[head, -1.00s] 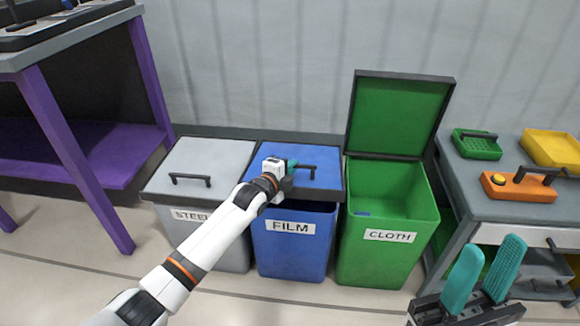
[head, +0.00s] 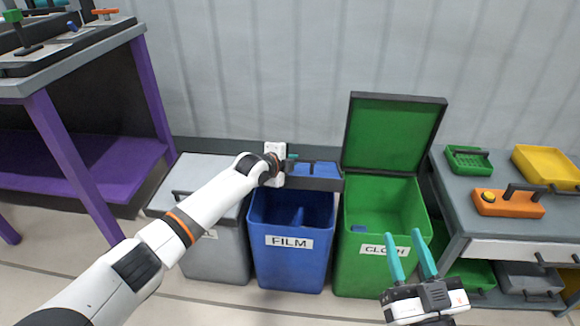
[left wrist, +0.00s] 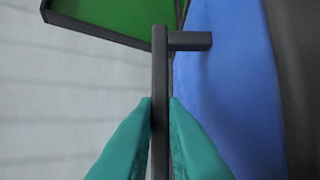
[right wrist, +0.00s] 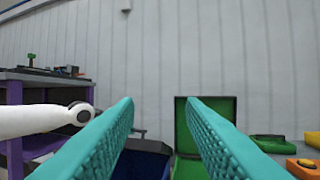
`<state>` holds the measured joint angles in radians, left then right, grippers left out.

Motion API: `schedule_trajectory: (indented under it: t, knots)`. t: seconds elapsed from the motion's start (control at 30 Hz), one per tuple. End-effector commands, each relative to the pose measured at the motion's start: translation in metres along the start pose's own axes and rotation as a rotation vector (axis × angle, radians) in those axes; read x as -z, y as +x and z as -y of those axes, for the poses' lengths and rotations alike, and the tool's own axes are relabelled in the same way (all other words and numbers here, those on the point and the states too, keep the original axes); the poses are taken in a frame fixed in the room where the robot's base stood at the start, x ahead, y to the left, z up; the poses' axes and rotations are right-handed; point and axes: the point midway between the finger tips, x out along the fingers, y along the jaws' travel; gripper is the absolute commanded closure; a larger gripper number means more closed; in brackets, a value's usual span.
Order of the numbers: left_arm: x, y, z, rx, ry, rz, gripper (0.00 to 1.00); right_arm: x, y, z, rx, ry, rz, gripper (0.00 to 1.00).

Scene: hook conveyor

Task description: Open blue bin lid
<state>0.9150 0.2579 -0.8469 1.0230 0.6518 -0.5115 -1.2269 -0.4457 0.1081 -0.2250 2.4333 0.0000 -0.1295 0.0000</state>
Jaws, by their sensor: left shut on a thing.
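The blue bin (head: 290,264) labelled FILM stands between the grey and green bins. Its lid (head: 313,178) is partly raised, tilted up at the front, and the inside of the bin shows below it. My left gripper (head: 291,158) is at the lid; in the left wrist view its teal fingers (left wrist: 160,140) are shut on the dark lid handle (left wrist: 160,70), with the blue lid surface (left wrist: 230,90) beside it. My right gripper (head: 411,257) is open and empty in front of the green bin; its spread fingers also show in the right wrist view (right wrist: 160,130).
The green CLOTH bin (head: 375,268) has its lid (head: 394,133) standing open. The grey bin (head: 216,258) is closed, partly behind my left arm. A grey table (head: 455,200) with trays stands right; a purple-legged bench (head: 70,160) stands left.

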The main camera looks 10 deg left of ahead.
Motion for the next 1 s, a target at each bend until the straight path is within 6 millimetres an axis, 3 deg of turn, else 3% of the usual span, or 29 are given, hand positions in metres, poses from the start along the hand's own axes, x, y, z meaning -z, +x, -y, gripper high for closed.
schedule_trajectory:
  t: [0.4,0.93,0.97,1.0]
  knots:
    - [0.003,0.006,-0.027,0.087,-0.036,-0.001,1.00,-0.008,0.000,-0.001,-0.003,0.001,0.059,0.64]
    - [0.003,0.007,-0.030,0.103,-0.043,0.000,1.00,-0.013,0.000,-0.002,-0.004,0.002,0.085,0.64]
    - [0.003,0.007,-0.030,0.103,-0.043,0.000,0.86,-0.013,0.000,-0.002,-0.004,0.002,0.085,0.64]
    - [0.003,0.007,-0.030,0.103,-0.043,0.000,0.80,-0.013,0.000,-0.002,-0.004,0.002,0.084,0.64]
